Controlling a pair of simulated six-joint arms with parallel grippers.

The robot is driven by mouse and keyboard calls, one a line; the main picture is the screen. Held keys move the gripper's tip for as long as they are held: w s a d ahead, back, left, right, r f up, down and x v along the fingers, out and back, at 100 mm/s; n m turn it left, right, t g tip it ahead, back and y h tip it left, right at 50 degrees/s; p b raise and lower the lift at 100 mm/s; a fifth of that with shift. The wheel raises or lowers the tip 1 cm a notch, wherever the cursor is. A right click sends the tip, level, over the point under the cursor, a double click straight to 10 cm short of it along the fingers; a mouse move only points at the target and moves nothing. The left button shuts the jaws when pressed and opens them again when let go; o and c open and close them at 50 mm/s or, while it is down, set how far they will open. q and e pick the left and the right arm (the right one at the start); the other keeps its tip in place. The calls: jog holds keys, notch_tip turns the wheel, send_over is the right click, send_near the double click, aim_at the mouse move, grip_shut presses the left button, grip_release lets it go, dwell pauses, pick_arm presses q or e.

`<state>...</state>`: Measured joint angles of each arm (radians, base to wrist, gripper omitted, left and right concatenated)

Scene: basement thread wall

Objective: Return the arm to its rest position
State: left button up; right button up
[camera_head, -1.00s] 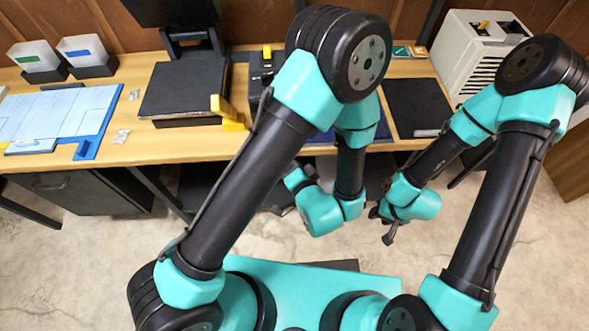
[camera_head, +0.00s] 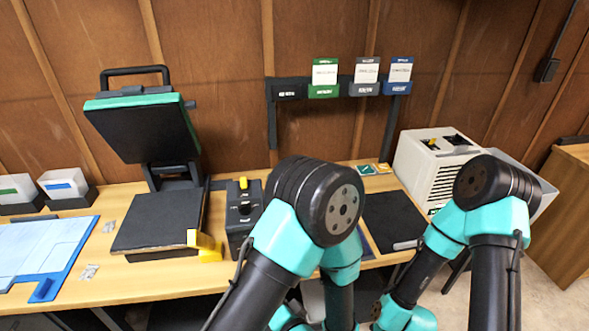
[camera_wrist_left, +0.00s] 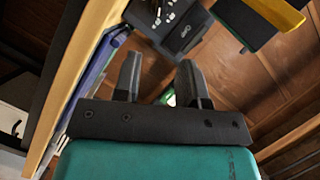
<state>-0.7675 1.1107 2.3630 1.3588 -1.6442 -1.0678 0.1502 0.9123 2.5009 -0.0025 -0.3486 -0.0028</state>
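My left arm fills the lower middle of the head view, its elbow bent in front of the desk. Its gripper is below the picture edge there. In the left wrist view my left gripper (camera_wrist_left: 160,85) has its two dark fingers apart with nothing held between them. Beyond them are the desk edge and a dark control box (camera_wrist_left: 180,22). My right arm stands bent at the right of the head view, its teal wrist low at the bottom edge. The right gripper's fingers cannot be made out there.
A rack of labelled cards (camera_head: 324,80) hangs on the wall.

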pick_arm(q)
jog(key=x, duration=1)
jog(key=shift+w, duration=0.3)
jog(key=shift+a, duration=0.1)
jog(key=v, duration=1.2)
jog(key=x, duration=1.7)
jog(key=shift+a, duration=0.1)
jog(key=shift+w+a, duration=0.1)
jog(key=shift+w, duration=0.1)
jog(key=n+h, duration=0.1)
jog(key=n, duration=0.1)
jog(key=shift+n+h, duration=0.4)
jog(key=shift+s+n+h, duration=0.1)
jog(key=shift+n+h, duration=0.8)
jog(key=shift+n, duration=0.5)
